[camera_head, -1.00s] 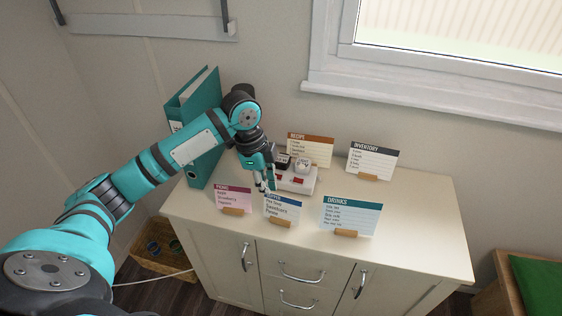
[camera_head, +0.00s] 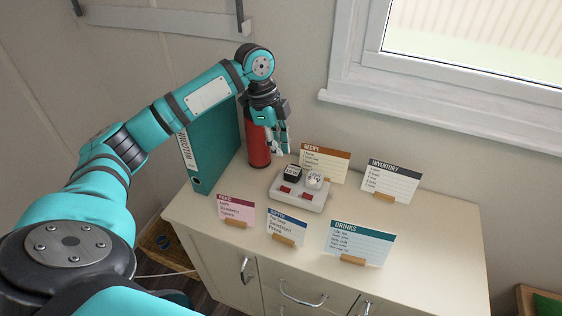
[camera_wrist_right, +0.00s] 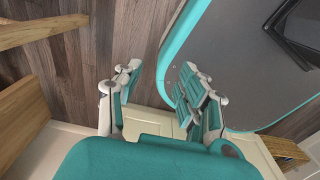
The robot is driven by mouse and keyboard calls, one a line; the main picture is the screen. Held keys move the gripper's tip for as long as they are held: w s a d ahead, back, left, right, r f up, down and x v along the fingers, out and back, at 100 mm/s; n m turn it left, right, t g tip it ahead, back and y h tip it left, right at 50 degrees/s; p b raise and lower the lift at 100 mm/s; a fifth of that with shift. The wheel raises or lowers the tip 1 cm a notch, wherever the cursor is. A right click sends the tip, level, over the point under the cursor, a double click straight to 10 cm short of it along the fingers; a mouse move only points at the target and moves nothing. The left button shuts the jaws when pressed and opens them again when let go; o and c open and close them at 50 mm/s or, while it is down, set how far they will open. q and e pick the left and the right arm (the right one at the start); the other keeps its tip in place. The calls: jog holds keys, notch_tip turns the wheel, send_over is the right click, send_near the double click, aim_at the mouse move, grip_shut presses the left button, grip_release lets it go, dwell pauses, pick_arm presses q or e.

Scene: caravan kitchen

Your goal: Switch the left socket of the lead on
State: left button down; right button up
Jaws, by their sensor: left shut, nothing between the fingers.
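The lead is a pale grey block (camera_head: 297,202) on the cabinet top, with a black plug (camera_head: 292,173) at its left socket and a white plug (camera_head: 315,180) at its right one. In front of each plug is a small red switch, a left one (camera_head: 286,189) and a right one (camera_head: 307,195). Which way the switches are tipped is too small to tell. My left gripper (camera_head: 281,148) is shut and empty, above and behind the lead, apart from it. My right gripper (camera_wrist_right: 160,88) has its fingers apart with nothing between them, away from the lead.
Near the lead stand the recipe card (camera_head: 325,160), inventory card (camera_head: 390,182), pink card (camera_head: 236,209), blue-headed card (camera_head: 287,226) and drinks card (camera_head: 360,241). A green binder (camera_head: 212,150) and a red cylinder (camera_head: 258,150) stand behind left. The cabinet top (camera_head: 445,240) is clear at right.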

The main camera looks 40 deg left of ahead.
pick_arm(q)
jog(key=p, duration=0.1)
send_over(286, 191)
jog(key=f, duration=0.7)
jog(key=shift+s+a, duration=0.1)
jog(key=shift+a, duration=0.2)
notch_tip(286, 191, down, 5)
jog(key=shift+r+p, duration=0.1)
jog(key=shift+p, duration=0.3)
jog(key=shift+f, duration=0.5)
pick_arm(e)
jog(key=shift+w+r, duration=0.8)
jog(key=shift+r, duration=0.2)
pick_arm(q)
jog(key=shift+a+f+h, duration=0.15)
jog(key=shift+f+h, duration=0.15)
jog(key=shift+f, duration=0.05)
jog(key=shift+r, duration=0.15)
